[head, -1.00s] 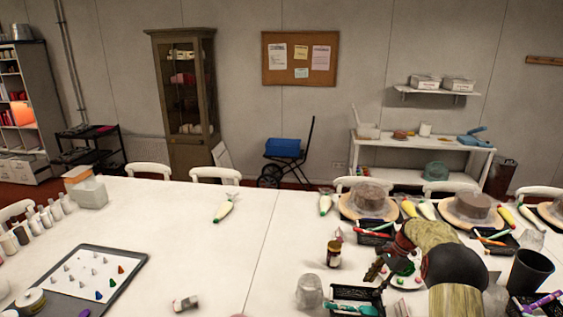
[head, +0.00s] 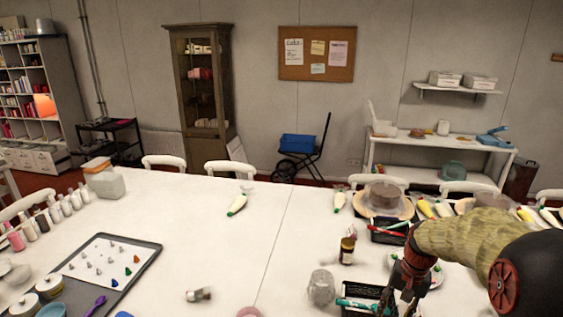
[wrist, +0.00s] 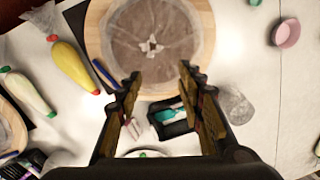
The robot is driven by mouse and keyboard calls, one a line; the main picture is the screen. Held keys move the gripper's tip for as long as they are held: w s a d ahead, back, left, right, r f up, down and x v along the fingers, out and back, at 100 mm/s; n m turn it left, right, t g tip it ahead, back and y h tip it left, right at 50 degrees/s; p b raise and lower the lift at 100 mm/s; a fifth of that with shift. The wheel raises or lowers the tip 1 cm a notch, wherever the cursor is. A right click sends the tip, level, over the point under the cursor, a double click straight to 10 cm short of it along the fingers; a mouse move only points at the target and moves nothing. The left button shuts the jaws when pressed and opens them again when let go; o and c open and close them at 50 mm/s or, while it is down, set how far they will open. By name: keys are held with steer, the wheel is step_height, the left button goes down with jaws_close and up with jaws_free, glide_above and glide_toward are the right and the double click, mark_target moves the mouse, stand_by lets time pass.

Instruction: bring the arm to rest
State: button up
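My arm reaches in from the right of the head view, over the white table. My gripper (head: 408,287) points down there, near a black basket. In the wrist view, my gripper (wrist: 158,88) has its two fingers spread apart with nothing held between them. Below it in that view lie a round turntable (wrist: 95,38) with a brown, film-covered cake (wrist: 150,22) and a black basket (wrist: 177,127) with a teal item. How far the fingertips are above these things is hard to tell.
A brown jar (head: 347,250) and a clear cup (head: 321,288) stand left of my gripper. Piping bags, including a yellow one (wrist: 75,68), lie by the turntable. A tray (head: 140,262) with small nozzles lies at left. The table's middle (head: 230,240) is mostly clear.

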steer(key=s+a+r+n+t, duration=0.2)
steer(key=s+a+r, duration=0.2)
steer(key=s, duration=0.3)
steer(key=s+a+r+n+t+h, duration=0.1)
steer(key=s+a+r+n+t, duration=0.1)
steer(key=s+r, duration=0.4)
steer(key=s+a+r+n+t+b, duration=0.1)
steer(key=s+a+r+t, duration=0.1)
steer(key=s+a+r, duration=0.3)
steer(key=shift+s+a+n, duration=0.3)
steer(key=shift+s+n, duration=0.1)
steer(key=shift+s, duration=1.85)
